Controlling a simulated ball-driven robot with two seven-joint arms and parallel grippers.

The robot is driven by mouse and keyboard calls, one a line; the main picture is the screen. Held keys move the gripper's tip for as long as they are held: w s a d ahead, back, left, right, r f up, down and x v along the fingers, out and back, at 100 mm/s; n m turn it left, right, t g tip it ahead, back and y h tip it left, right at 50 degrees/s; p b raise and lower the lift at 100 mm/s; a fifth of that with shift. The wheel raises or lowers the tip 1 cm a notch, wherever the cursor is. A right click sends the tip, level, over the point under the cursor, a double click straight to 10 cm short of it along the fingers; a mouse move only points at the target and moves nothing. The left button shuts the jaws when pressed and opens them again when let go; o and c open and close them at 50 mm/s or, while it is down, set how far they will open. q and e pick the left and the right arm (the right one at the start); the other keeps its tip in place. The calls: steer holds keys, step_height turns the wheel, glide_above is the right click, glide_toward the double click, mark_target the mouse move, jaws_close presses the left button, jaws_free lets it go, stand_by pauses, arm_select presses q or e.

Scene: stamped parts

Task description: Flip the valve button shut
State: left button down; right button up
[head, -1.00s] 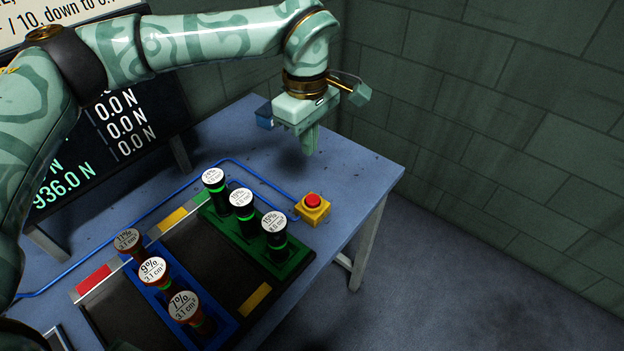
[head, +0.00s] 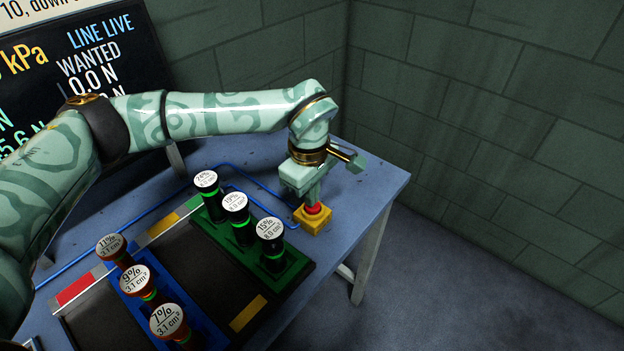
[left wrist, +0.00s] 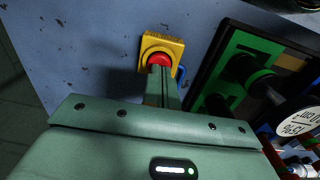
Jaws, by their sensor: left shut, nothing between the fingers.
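The valve button is a red mushroom button (head: 314,209) on a yellow box (head: 313,222) near the right edge of the blue table. My left gripper (head: 313,200) is shut and empty, pointing down, its fingertips at the top of the red button. In the left wrist view the closed fingers (left wrist: 162,88) reach the near side of the red button (left wrist: 159,61) on its yellow box (left wrist: 162,45). They seem to touch it, but the contact itself is partly hidden. My right gripper is not in view.
A green rack (head: 285,275) with several labelled black cylinders stands left of the button. A blue rack (head: 205,318) holds red-based cylinders further left. A blue hose (head: 250,180) runs along the table (head: 375,180) to the yellow box. A display board (head: 80,60) stands behind.

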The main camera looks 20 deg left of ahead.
arm_select(q)
steer(key=shift+f, duration=0.3)
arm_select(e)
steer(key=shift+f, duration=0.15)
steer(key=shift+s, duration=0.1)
